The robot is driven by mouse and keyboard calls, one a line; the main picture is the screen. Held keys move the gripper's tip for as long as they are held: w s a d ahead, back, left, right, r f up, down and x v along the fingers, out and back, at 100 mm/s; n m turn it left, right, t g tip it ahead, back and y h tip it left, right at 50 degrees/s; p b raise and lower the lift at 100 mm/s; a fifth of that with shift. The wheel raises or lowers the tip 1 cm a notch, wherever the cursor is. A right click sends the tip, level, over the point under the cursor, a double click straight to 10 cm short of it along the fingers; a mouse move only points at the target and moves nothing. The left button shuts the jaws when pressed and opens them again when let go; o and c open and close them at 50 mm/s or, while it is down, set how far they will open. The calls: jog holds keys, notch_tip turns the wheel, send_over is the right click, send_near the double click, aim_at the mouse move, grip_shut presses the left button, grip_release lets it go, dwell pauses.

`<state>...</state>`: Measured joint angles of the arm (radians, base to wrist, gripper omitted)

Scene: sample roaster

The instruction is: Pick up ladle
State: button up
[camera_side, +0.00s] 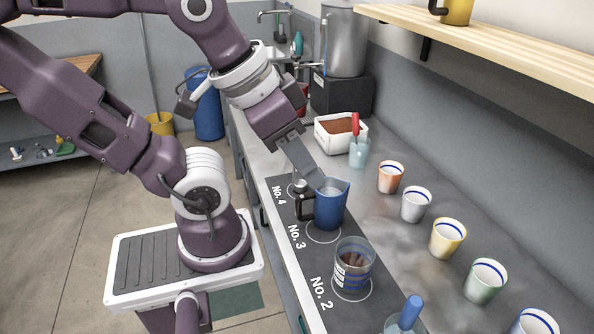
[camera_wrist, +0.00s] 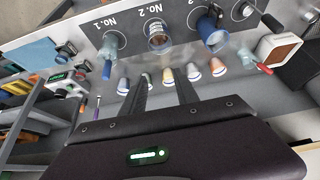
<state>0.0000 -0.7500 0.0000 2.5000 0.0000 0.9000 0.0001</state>
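I cannot clearly make out a ladle. One long-handled tool with a red handle (camera_side: 355,125) stands in a pale blue cup (camera_side: 359,153); it also shows at the right of the wrist view (camera_wrist: 250,58). Another tool with a blue handle (camera_side: 411,307) stands in a clear cup at the bottom edge of the side view, and at the left of the wrist view (camera_wrist: 107,68). The bowls of both tools are hidden or too small to tell. My gripper (camera_side: 310,172) hangs above the No. 4 end of the dark strip. In the wrist view its fingers (camera_wrist: 161,74) are apart with nothing between them.
A blue pitcher (camera_side: 330,207) stands close below my gripper. A glass beaker (camera_side: 354,268) with brown contents is at No. 2. Several cups, such as an orange one (camera_side: 390,179), line the counter. A white bin (camera_side: 330,137) and wooden shelf (camera_side: 490,38) are behind.

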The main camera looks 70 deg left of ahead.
jog(key=shift+o, duration=1.4)
